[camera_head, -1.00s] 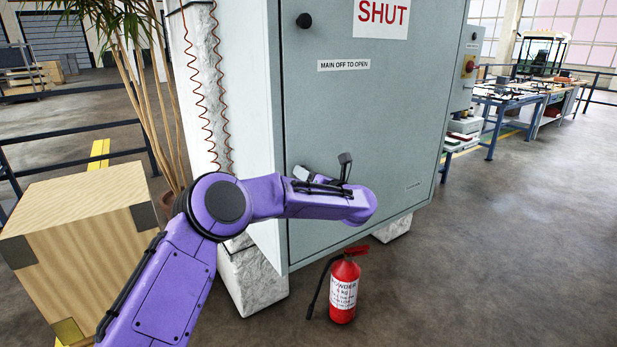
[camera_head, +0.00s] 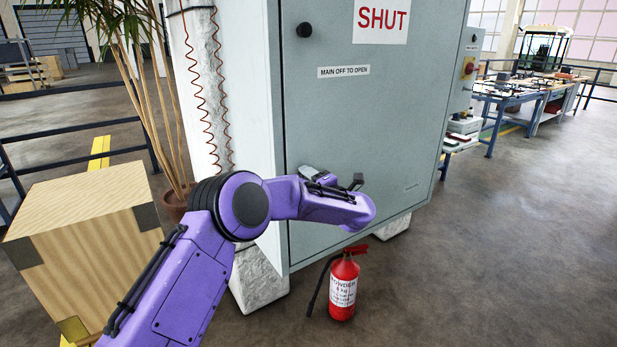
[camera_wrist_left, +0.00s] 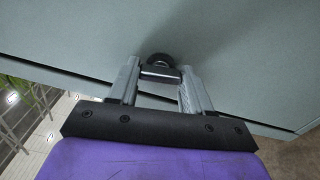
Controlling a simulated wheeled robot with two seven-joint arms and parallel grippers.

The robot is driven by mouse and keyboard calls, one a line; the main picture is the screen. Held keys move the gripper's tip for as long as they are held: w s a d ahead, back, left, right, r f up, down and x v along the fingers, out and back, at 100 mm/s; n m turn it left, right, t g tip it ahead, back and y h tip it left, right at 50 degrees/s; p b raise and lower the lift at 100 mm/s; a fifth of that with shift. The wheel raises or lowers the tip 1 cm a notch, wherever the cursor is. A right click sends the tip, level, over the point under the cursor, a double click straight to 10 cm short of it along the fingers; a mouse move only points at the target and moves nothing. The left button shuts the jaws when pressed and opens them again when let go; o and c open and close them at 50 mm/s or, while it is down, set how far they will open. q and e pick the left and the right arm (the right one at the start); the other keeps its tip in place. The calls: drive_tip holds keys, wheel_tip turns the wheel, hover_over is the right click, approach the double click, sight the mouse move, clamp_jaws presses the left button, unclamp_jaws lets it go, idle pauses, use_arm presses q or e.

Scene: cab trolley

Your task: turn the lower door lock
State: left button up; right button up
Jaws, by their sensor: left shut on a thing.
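The grey cabinet door (camera_head: 400,125) is closed against its frame. The lower door lock (camera_wrist_left: 160,60) is a dark round knob with a bar, seen in the left wrist view near the door's edge. My left gripper (camera_wrist_left: 161,76) is shut on its bar, one finger on each side. In the head view my purple left arm reaches across the door's lower left, and its wrist hides the lower lock. A similar dark upper lock (camera_head: 304,30) is in plain view near the door's top left. My right gripper is not in view.
A red fire extinguisher (camera_head: 343,288) stands on the floor just below my left wrist. A wooden crate (camera_head: 95,255) and a potted plant (camera_head: 173,205) stand to the left. The floor at the right is clear up to the workbenches (camera_head: 505,100).

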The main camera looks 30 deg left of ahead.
use_arm(q)
drive_tip(key=shift+m+p, duration=0.35)
drive_tip(key=shift+m, duration=0.55)
drive_tip(key=o, duration=1.1)
drive_tip(key=shift+c, duration=0.2)
drive_tip(key=b+v, duration=0.2)
drive_tip(key=v, duration=0.8)
drive_tip(key=shift+d, duration=0.3)
